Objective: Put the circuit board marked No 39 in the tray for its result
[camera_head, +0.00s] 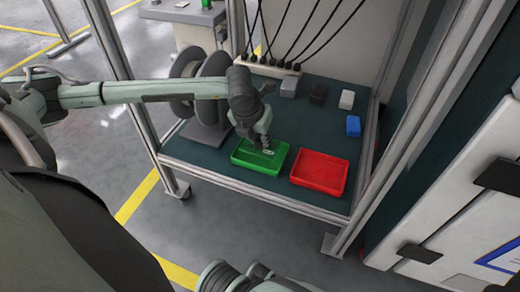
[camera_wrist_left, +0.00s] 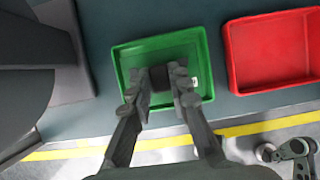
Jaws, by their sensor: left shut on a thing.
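My left gripper (camera_head: 266,147) reaches down over the green tray (camera_head: 243,160). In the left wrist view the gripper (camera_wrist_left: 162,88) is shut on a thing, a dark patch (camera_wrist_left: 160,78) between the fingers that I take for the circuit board. Its marking cannot be read. A small whitish patch shows by the fingertips in both views. Whether the held thing touches the tray floor cannot be told. The red tray (camera_head: 319,171) stands to the right of the green one and looks empty; it also shows in the left wrist view (camera_wrist_left: 232,60). Parts of my right arm show at the bottom edge, its jaws unclear.
Grey, black, white and blue small boxes (camera_head: 353,127) stand at the back right of the trolley shelf (camera_head: 217,157). Dark reels (camera_head: 183,92) stand at the left. Cables hang at the back, and metal posts (camera_head: 372,195) frame the shelf. A white cabinet is at the right.

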